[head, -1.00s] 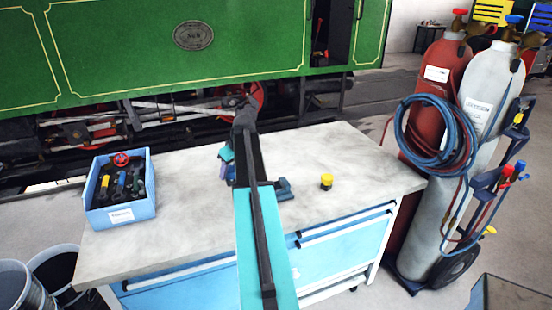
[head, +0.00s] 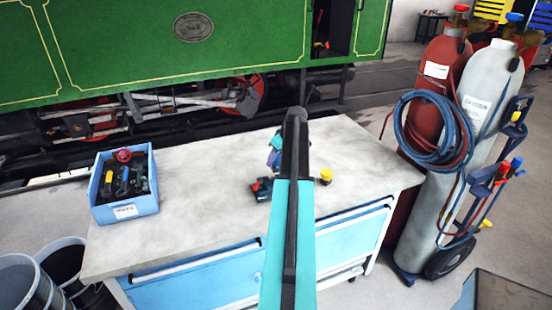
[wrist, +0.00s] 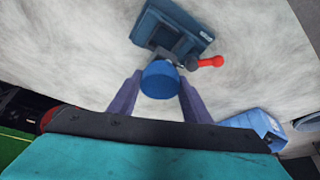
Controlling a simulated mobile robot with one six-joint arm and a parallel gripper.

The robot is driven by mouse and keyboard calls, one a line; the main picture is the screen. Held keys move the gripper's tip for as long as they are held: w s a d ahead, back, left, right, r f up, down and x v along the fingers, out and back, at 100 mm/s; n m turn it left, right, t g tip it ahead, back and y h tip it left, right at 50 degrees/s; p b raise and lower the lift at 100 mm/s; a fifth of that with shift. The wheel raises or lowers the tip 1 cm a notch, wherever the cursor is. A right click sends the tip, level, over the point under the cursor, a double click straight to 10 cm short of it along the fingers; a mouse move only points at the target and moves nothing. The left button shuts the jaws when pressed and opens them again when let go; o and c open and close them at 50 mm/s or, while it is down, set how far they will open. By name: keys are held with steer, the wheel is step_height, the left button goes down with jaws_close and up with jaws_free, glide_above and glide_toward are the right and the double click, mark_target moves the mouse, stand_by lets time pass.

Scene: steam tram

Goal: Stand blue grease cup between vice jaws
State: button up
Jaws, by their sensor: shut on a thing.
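A blue grease cup (wrist: 160,82) shows in the wrist view between the two purple fingers of my gripper (wrist: 159,90), which is shut on it. The blue vice (wrist: 176,35) lies just beyond the cup in that view, with a red-knobbed handle. The cup overlaps the vice's near end in the picture; I cannot tell the height between them. In the head view the vice (head: 262,188) stands on the bench, partly hidden by my arm.
A yellow-topped cup (head: 326,176) stands on the bench (head: 200,215) right of my arm. A blue bin (head: 125,207) of several parts sits at the left end. Gas cylinders (head: 480,110) with hoses stand at right. The green tram (head: 120,40) is behind. The bench's middle left is clear.

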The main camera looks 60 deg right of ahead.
mark_target(276, 171)
steer(key=shift+f, duration=0.1)
steer(key=shift+f+b, duration=0.45)
steer(key=shift+f, duration=1.05)
steer(key=shift+f+b, duration=0.35)
steer(key=shift+b, duration=0.3)
stand_by(1.4)
steer(key=shift+f+b, duration=1.15)
steer(key=shift+f, duration=0.35)
stand_by(2.9)
